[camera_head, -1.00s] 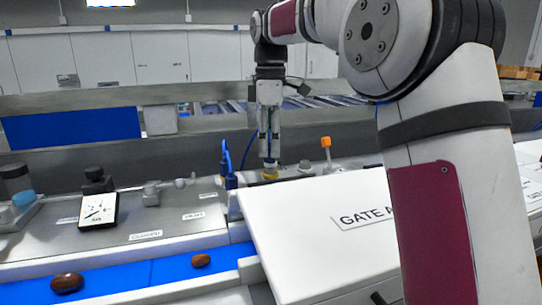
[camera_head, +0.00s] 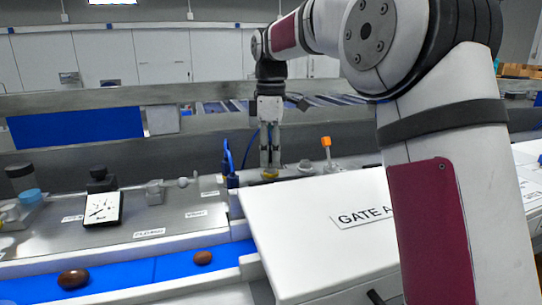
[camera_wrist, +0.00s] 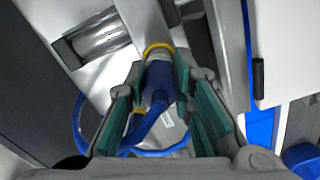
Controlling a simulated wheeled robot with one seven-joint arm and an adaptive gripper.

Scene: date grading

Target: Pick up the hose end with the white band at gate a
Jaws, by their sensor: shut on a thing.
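My gripper (camera_head: 270,165) is lowered behind the white gate A panel. In the wrist view its fingers (camera_wrist: 160,105) are closed around a blue hose end (camera_wrist: 158,82). A yellow ring (camera_wrist: 158,47) sits at the hose end's far tip, and a blue hose (camera_wrist: 147,130) curves back from it under the gripper. In the head view the fingers mostly hide the hose end, and a yellow ring (camera_head: 270,174) shows just below them.
Blue upright fittings (camera_head: 229,165) stand just left of my gripper. An orange-capped post (camera_head: 326,150) stands to its right. The gate A panel (camera_head: 300,220) is in front. Brown dates (camera_head: 73,278) lie on the blue belt (camera_head: 140,277). A dial gauge (camera_head: 102,208) stands at left.

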